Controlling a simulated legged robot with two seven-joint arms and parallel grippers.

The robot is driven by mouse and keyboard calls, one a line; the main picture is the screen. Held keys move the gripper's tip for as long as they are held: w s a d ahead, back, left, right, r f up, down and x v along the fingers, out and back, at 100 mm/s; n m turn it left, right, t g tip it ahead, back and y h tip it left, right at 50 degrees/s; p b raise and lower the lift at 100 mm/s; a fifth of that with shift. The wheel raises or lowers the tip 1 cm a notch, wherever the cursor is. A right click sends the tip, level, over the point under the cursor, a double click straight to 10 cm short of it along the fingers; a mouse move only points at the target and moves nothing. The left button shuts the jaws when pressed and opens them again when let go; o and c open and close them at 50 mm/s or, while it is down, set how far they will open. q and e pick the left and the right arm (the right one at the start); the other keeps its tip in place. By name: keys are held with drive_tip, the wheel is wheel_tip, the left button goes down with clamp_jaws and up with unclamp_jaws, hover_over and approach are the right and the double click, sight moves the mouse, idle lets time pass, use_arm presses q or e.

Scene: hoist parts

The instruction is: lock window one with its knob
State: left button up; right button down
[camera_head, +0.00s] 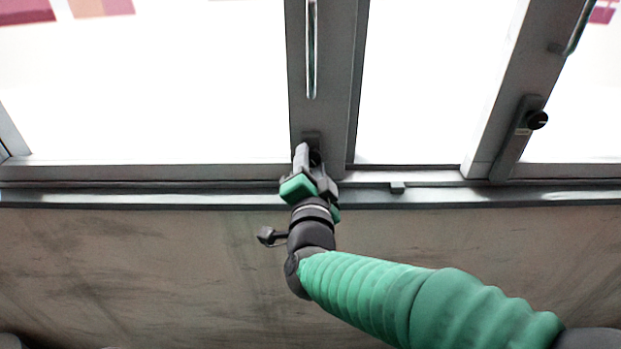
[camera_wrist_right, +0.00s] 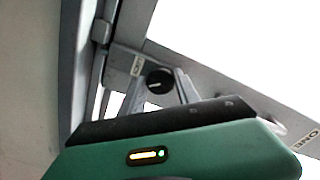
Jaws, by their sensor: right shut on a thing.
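Window one's frame post (camera_head: 325,110) stands upright in the middle of the head view, with a long metal handle (camera_head: 311,60) on it. The label ONE (camera_wrist_right: 306,141) shows on the frame in the right wrist view. The round black knob (camera_wrist_right: 159,80) sits on a grey plate beside a small label that seems to read LOCK (camera_wrist_right: 137,65). A white mark on the knob lies nearly level in that view. My right gripper (camera_head: 309,157) is shut on the knob, with a finger on either side; in the head view it mostly hides the knob. My left gripper is not in view.
Another window post at the right bears a similar plate with a black knob (camera_head: 537,120). A grey sill (camera_head: 450,195) runs below the windows, with a small block (camera_head: 397,187) on the rail. The brownish wall (camera_head: 130,270) below is bare.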

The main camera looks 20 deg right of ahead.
drive_tip(key=m+b, duration=0.4)
drive_tip(key=shift+f+b, duration=0.25)
drive_tip(key=shift+b, duration=0.1)
drive_tip(key=shift+r+m+b, duration=0.2)
drive_tip(key=shift+m+b, duration=1.15)
drive_tip(key=shift+m, duration=0.35)
drive_tip(key=c, duration=1.2)
unclamp_jaws()
drive_tip(key=shift+c, duration=0.2)
drive_tip(key=o, duration=0.3)
drive_tip(key=shift+w, duration=0.2)
